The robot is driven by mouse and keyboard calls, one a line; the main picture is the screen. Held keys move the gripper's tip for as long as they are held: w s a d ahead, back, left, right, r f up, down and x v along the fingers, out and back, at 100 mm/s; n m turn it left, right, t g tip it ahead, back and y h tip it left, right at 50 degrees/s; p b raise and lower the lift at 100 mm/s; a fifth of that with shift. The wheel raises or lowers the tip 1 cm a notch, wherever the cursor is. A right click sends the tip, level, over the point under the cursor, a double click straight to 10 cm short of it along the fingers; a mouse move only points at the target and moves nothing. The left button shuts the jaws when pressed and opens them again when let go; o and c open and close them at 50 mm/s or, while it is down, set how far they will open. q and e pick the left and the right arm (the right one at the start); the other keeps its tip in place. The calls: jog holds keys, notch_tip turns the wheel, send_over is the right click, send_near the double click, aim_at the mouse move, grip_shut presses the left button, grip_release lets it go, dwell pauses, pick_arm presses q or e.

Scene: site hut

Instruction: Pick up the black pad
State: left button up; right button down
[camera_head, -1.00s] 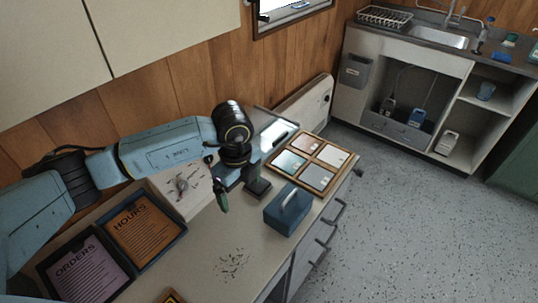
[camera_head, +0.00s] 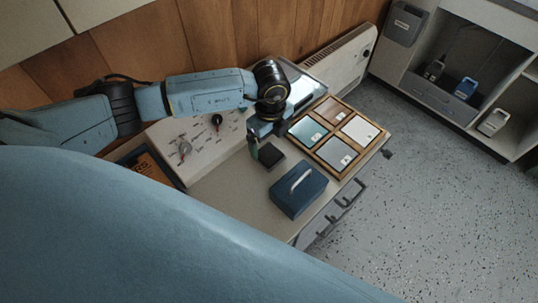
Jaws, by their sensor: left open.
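The black pad (camera_head: 271,156) is a small dark square on the countertop, between the blue box with a handle and the switch panel. My left gripper (camera_head: 262,143) is above and just behind it in the head view, pointing down. It is open with nothing seen between its fingers. One finger overlaps the pad's left edge in the picture; I cannot tell whether they touch. My right gripper is not in view.
A blue box with a pale handle (camera_head: 298,191) stands close in front of the pad. A wooden tray of sample tiles (camera_head: 318,150) lies to the right. A sloped panel with knobs (camera_head: 200,146) is to the left. A blue part of mine covers the lower left.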

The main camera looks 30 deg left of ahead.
aim_at(269, 153)
pick_arm(q)
jog(key=f, duration=0.5)
jog(key=shift+s+f, duration=0.15)
jog(key=shift+s, duration=0.15)
jog(key=c, duration=1.1)
notch_tip(269, 153, up, 10)
jog(key=shift+r+p, duration=0.1)
jog(key=shift+p, duration=0.3)
jog(key=o, duration=0.4)
jog(key=shift+c, duration=1.3)
